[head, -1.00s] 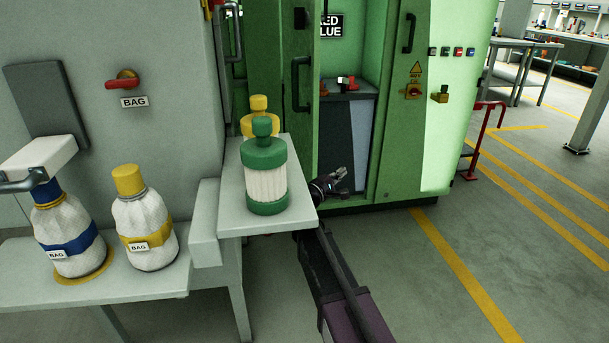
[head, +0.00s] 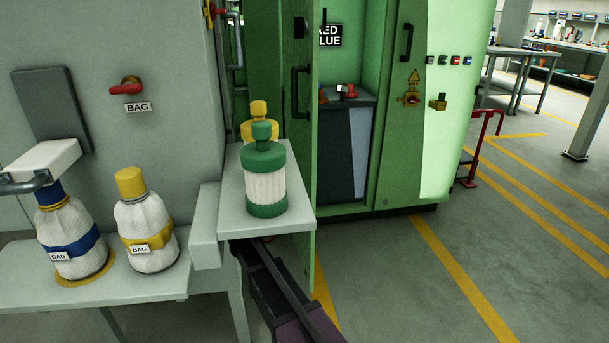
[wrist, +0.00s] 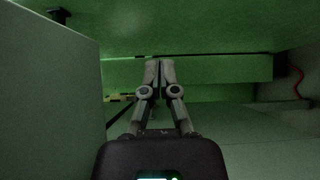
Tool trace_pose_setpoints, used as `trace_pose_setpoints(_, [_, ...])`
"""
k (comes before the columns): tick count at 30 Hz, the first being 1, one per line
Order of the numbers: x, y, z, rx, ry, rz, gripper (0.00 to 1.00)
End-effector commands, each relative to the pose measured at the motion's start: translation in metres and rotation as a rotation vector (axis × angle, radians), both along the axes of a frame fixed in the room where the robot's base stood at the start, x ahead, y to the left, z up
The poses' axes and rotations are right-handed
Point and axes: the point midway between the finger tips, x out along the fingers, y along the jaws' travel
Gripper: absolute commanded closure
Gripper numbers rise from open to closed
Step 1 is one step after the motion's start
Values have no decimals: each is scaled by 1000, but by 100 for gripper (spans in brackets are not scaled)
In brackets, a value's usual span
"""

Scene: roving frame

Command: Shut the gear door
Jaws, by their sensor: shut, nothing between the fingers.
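The gear door (head: 303,150) is the green door of the green cabinet, and it stands wide open in the head view. It is seen nearly edge-on and has a dark handle (head: 300,90). The cabinet opening beside it is exposed. My arm reaches in under the small shelf, to the left of the door, and my gripper is hidden in the head view. In the wrist view my gripper (wrist: 160,66) is shut and empty. A broad green surface (wrist: 200,28) lies beyond its fingertips; I cannot tell whether they touch it.
The small shelf (head: 228,222) bears a green-capped bottle (head: 265,190) and a yellow-capped one (head: 258,110), close to the door. Two bag-labelled bottles stand on the lower bench (head: 120,287). The floor (head: 390,285) to the right is clear. A red rail (head: 484,145) stands beyond the cabinet.

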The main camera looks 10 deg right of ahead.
Motion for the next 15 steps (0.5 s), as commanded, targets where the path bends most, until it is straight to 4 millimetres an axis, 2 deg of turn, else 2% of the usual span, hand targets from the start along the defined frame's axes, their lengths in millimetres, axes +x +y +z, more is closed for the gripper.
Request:
trace_pose_setpoints(8, [4,-8,0,-1,1,-7,100])
trace_pose_setpoints(15, [18,-22,0,-1,1,-9,100])
